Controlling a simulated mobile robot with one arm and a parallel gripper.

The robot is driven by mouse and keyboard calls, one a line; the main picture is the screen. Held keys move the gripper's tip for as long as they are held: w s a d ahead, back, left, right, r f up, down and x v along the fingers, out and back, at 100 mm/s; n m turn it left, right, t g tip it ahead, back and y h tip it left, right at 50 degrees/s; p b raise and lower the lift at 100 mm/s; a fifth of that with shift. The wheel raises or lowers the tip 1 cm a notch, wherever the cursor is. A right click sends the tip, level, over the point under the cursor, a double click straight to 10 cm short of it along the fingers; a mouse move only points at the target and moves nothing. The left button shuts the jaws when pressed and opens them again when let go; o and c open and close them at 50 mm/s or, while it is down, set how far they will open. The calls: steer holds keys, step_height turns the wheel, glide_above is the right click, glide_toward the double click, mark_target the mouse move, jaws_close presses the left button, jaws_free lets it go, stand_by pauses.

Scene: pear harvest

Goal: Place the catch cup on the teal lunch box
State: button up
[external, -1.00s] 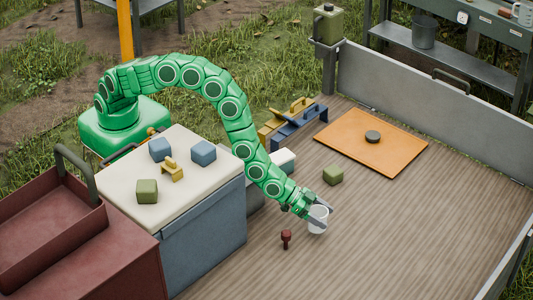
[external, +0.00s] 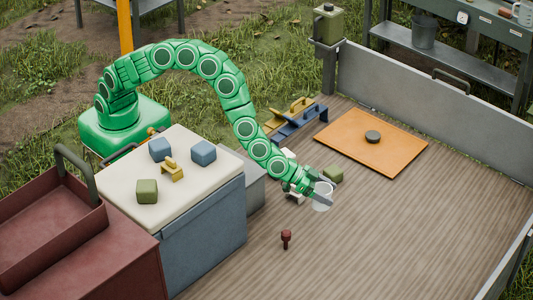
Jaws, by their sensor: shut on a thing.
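The catch cup (external: 321,203) is a small pale, see-through cup at the end of my arm in the external view. My gripper (external: 322,192) is shut on the cup. The cup looks upright; I cannot tell whether it is clear of the wooden deck. I cannot pick out a clearly teal lunch box. A large blue-grey box (external: 205,230) with a cream lid stands at the left, away from my gripper. Small white things partly show behind my wrist, too hidden to name.
A dark red peg (external: 286,239) stands in front. Blocks (external: 203,153) sit on the cream lid. The front right deck is clear.

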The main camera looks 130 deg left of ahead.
steer(key=s+a+r+n+g+y, duration=0.3)
steer(key=s+a+r+n+g, duration=0.15)
steer(key=s+a, duration=0.35)
steer(key=s+a+r+n+g+y, duration=0.35)
steer(key=s+a+n, duration=0.2)
steer(key=s, duration=0.35)
steer(key=s+d+r+n+g+h, duration=0.1)
steer(key=s+d+n+g, duration=0.15)
steer(key=s, duration=0.65)
steer(key=s+d+n+g+h, duration=0.1)
steer(key=s+d+n+g, duration=0.2)
steer(key=s, duration=0.6)
steer(key=s+d+r+n+g, duration=0.1)
steer(key=s+n+g, duration=0.25)
steer(key=s, duration=0.55)
steer(key=w+a+f, duration=0.8)
steer(key=w+f, duration=0.2)
steer(key=shift+a, duration=0.35)
steer(key=shift+w+f, duration=0.1)
steer(key=shift+w, duration=0.05)
steer(key=shift+w+a+f, duration=0.1)
steer(key=shift+a+f, duration=0.05)
steer(key=shift+f, duration=1.45)
